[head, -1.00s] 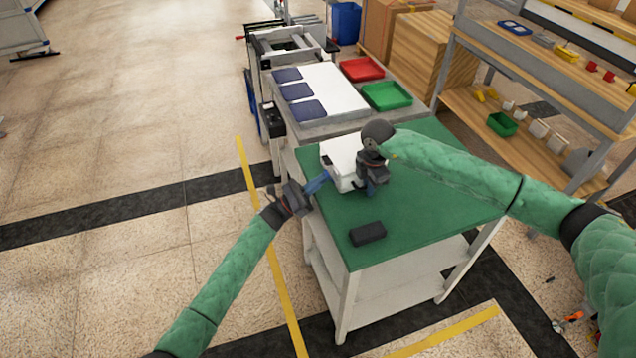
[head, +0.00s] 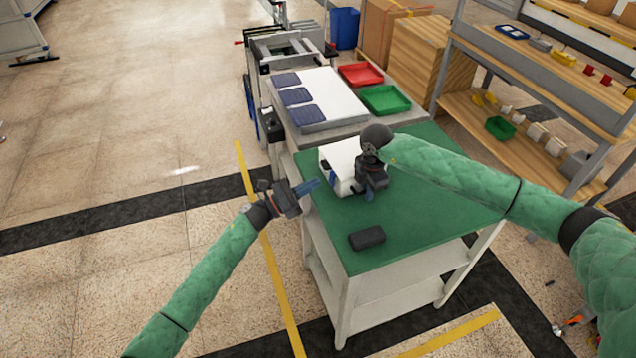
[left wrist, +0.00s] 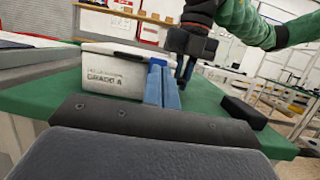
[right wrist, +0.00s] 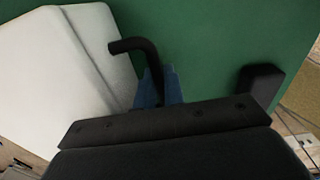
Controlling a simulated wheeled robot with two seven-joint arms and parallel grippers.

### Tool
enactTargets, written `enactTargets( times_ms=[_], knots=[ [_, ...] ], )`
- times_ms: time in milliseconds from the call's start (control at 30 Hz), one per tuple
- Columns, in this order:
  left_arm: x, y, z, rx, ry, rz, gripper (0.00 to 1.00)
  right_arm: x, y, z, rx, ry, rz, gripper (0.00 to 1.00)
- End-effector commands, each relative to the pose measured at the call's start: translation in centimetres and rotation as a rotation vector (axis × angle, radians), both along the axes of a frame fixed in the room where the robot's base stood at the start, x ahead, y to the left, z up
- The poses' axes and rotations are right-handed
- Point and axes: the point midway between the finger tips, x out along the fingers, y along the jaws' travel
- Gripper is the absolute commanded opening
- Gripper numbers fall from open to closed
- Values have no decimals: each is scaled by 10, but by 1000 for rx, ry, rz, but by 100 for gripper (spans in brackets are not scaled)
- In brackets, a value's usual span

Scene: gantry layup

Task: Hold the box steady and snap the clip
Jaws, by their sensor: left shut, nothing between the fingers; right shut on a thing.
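The white box (head: 338,160) stands on the green table top, with printed lettering on its side in the left wrist view (left wrist: 115,78). A small blue part (head: 332,178) shows on its near side; I cannot tell if it is the clip. My right gripper (head: 368,193) is at the box's right side. Its blue fingers (right wrist: 158,88) are shut on a bent black handle (right wrist: 135,50) beside the box. The exact grip is partly hidden.
A black block (head: 367,238) lies on the green table (head: 430,225) nearer the front edge. Behind is a bench with a white board (head: 335,95), blue pieces, a red tray (head: 360,74) and a green tray (head: 386,99). The table's right part is clear.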

Motion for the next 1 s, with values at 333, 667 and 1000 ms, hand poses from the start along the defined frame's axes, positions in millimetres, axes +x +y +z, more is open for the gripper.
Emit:
enactTargets(
  times_ms=[333, 667, 1000],
  knots=[
    [-28, 64, -1, 2, 0, 1, 0, 0, 0, 0, 0, 0, 0, 0],
    [-43, 100, -1, 0, 0, 1, 0, 0, 0, 0, 0, 0, 0, 0],
    [-45, 104, 0, 0, -1, 0, 0, 0, 0, 0, 0, 0, 0, 0]
  ],
)
